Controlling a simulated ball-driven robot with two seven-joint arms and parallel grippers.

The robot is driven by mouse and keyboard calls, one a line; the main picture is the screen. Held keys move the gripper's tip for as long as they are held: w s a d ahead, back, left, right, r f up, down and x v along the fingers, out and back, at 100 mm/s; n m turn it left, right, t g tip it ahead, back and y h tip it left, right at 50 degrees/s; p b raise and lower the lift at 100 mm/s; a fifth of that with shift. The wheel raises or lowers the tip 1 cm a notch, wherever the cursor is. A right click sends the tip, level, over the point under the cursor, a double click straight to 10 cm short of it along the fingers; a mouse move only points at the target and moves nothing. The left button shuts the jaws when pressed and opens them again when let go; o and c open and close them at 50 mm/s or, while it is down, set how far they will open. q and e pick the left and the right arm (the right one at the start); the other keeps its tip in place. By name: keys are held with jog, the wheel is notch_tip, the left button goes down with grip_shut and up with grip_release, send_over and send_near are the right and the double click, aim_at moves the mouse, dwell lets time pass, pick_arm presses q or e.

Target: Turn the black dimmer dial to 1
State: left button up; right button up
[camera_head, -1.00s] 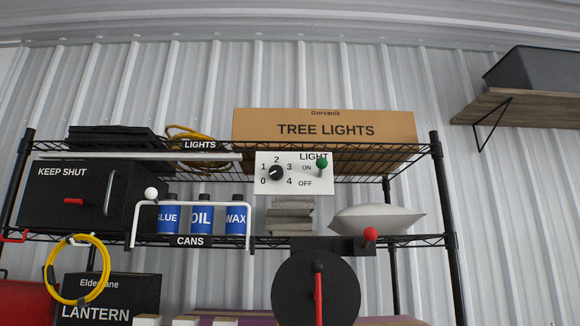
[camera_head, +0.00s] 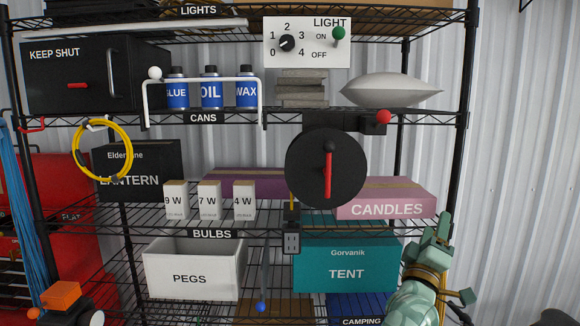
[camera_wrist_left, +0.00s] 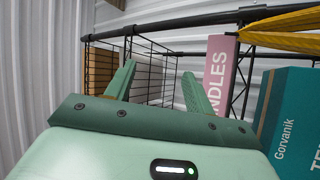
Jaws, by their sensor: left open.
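The black dimmer dial (camera_head: 287,44) sits on a white panel (camera_head: 305,57) at the top middle of the head view, with the numbers 0 to 4 around it. Its white mark points to the lower left, toward 0. A green-knobbed light switch (camera_head: 338,36) is on the same panel, its knob up by ON. My left gripper (camera_head: 455,258) is low at the right of the head view, well below and right of the dial, beside the shelf's right end. Its fingers stand apart and empty in the left wrist view (camera_wrist_left: 156,72). My right gripper is not in view.
A black disc with a red handle (camera_head: 328,170) and a red-knobbed lever (camera_head: 383,116) stick out below the panel. A white rail (camera_head: 205,80) stands before the cans. The candles box (camera_head: 386,200) and tent box (camera_head: 345,270) are near my left gripper.

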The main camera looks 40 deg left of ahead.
pick_arm(q)
jog(key=s+a+r+n+y+p, duration=0.1)
jog(key=s+a+r+n+y, duration=0.15)
jog(key=r+n+y, duration=0.55)
jog(key=s+a+r+n+y+p, duration=0.1)
jog(key=s+a+r+n+y, duration=0.2)
jog(key=r, duration=0.9)
jog(key=s+a+r+n+g+y+p, duration=0.1)
jog(key=s+a+r+n+g+y, duration=0.2)
jog(key=s+r+n+g+y, duration=0.5)
jog(key=s+a+r+n+g+y+p, duration=0.1)
jog(key=a+r+n+p, duration=0.15)
jog(key=r+n, duration=0.65)
jog(key=n+g+h, duration=0.3)
jog(key=n+h, duration=0.1)
jog(key=n, duration=1.1)
send_near(289, 44)
jog(key=p+x, duration=0.8)
jog(key=shift+r, duration=0.15)
jog(key=shift+a+p, duration=0.3)
jog(key=shift+p, duration=0.05)
jog(key=shift+w, duration=0.1)
jog(key=c, duration=1)
